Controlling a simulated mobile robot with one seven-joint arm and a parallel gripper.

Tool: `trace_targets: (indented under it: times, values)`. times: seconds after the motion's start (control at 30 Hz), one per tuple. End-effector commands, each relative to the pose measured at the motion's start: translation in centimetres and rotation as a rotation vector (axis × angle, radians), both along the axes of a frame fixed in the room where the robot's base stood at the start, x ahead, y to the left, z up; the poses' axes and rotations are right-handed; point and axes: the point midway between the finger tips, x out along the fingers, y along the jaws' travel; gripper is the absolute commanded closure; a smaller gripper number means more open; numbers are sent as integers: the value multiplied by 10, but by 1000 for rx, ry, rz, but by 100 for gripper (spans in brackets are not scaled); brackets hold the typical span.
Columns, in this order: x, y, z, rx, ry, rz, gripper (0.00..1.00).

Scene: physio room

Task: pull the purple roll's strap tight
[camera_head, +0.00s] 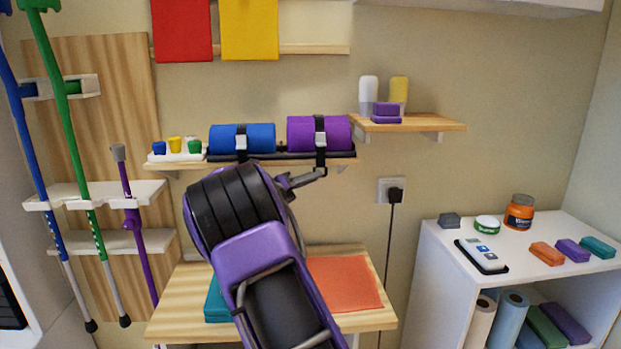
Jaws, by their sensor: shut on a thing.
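The purple roll (334,134) lies on the wall shelf, right of the blue roll (224,138). A black strap with a light buckle (320,138) runs round its middle, and the strap's end hangs down at the shelf's front edge. My gripper (322,173) is just below the purple roll, in front of the shelf. It is shut on the strap's lower end. The fingertips are small in this view, and my purple and black arm hides part of the space below the shelf.
Small blue, yellow and green cups (175,145) stand at the shelf's left end. A higher wooden shelf (430,123) to the right holds bottles and a purple block. A plug (395,194) with a cable is below it. A wooden table (180,317) stands beneath my arm.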

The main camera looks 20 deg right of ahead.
Motion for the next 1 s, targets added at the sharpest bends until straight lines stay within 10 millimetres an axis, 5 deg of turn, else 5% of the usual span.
trace_targets:
  times: [0.3,0.63,0.67,0.8,1.0]
  values:
    - [1,2,-57,0,8,4,100]
    - [1,2,-65,4,7,3,100]
    - [1,2,-65,4,8,3,84]
    - [0,1,-64,3,6,2,59]
    - [0,1,-63,2,4,1,59]
